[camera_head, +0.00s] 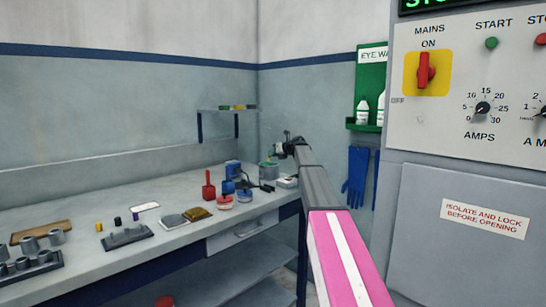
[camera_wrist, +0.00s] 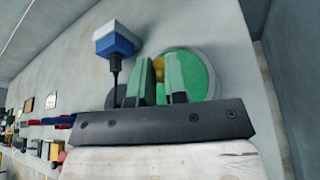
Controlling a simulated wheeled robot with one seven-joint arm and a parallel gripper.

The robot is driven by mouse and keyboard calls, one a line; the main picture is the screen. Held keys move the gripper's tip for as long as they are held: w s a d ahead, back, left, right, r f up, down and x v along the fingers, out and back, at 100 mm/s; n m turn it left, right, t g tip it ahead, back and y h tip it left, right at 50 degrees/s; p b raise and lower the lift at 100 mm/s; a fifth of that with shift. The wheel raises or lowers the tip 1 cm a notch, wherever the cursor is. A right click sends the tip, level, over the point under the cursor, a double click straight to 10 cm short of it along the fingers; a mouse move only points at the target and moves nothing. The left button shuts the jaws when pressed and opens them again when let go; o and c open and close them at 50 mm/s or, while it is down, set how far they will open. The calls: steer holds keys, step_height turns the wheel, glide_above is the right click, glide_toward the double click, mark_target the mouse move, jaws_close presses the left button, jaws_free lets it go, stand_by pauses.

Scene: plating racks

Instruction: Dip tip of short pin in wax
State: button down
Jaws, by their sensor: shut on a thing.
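My gripper (camera_head: 291,144) is at the far right end of the bench, above and beside a green pot (camera_head: 268,172). In the wrist view my gripper (camera_wrist: 161,84) has its two grey-green fingers close together on a small yellow-orange piece, which looks like the short pin (camera_wrist: 159,68). Most of the pin is hidden between the fingers. The round green surface with a grey rim, likely the wax pot (camera_wrist: 203,66), lies behind the fingers. I cannot tell whether the pin's tip touches the wax.
A blue-and-white device on a dark stem (camera_wrist: 116,42) stands close left of the fingers. Red and blue items (camera_head: 209,186), a small rack (camera_head: 128,238) and a grey rack (camera_head: 30,266) stand along the bench.

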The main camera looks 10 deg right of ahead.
steer(key=shift+r, duration=3)
